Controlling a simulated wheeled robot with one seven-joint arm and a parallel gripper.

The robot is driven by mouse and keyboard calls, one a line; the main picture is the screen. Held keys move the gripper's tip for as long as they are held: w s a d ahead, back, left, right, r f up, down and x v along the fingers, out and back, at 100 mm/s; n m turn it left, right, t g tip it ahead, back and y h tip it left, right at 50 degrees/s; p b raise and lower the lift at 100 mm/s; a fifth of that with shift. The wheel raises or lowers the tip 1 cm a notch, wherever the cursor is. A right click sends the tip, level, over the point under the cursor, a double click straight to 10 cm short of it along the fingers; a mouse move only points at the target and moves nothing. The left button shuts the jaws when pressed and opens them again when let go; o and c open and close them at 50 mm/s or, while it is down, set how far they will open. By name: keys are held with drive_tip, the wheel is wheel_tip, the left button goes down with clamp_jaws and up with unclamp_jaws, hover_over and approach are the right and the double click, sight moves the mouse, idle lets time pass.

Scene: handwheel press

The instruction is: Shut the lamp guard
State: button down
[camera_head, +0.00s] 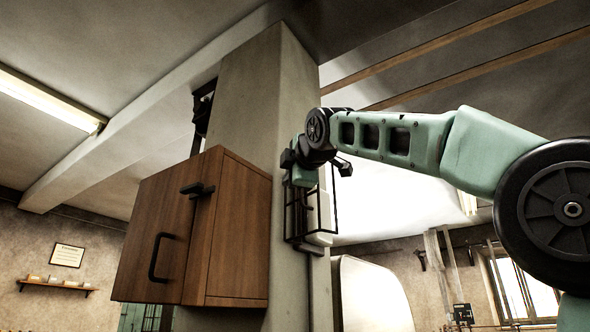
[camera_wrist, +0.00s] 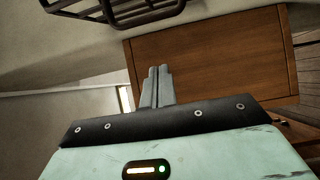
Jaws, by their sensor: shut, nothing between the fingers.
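The lamp guard (camera_head: 300,222) is a black wire cage on the side of the grey pillar, beside a white lamp (camera_head: 322,214). My wrist hides its upper part, and I cannot tell how far it stands open. The guard's dark bars (camera_wrist: 125,12) also show at the top of the wrist view. My gripper (camera_wrist: 158,72) has its two grey fingers together, with nothing between them. The fingers appear apart from the guard, which lies beyond and above them in the wrist view. In the head view my wrist is beside the pillar, just above the guard.
A brown wooden cabinet (camera_head: 238,230) with black handles is fixed to the pillar (camera_head: 258,100), left of the guard. Its wooden side (camera_wrist: 215,60) fills much of the wrist view beyond the fingers. A pale rounded panel (camera_head: 370,295) stands below right of the guard.

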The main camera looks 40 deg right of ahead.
drive_tip(key=w+d+p, duration=0.1)
drive_tip(key=w+d, duration=0.1)
drive_tip(key=d, duration=0.1)
drive_tip(key=w+d+p, duration=0.1)
drive_tip(key=shift+w+d+p, duration=0.1)
drive_tip(key=shift+d+p, duration=0.25)
drive_tip(key=shift+d, duration=0.05)
drive_tip(key=shift+w+d, duration=0.1)
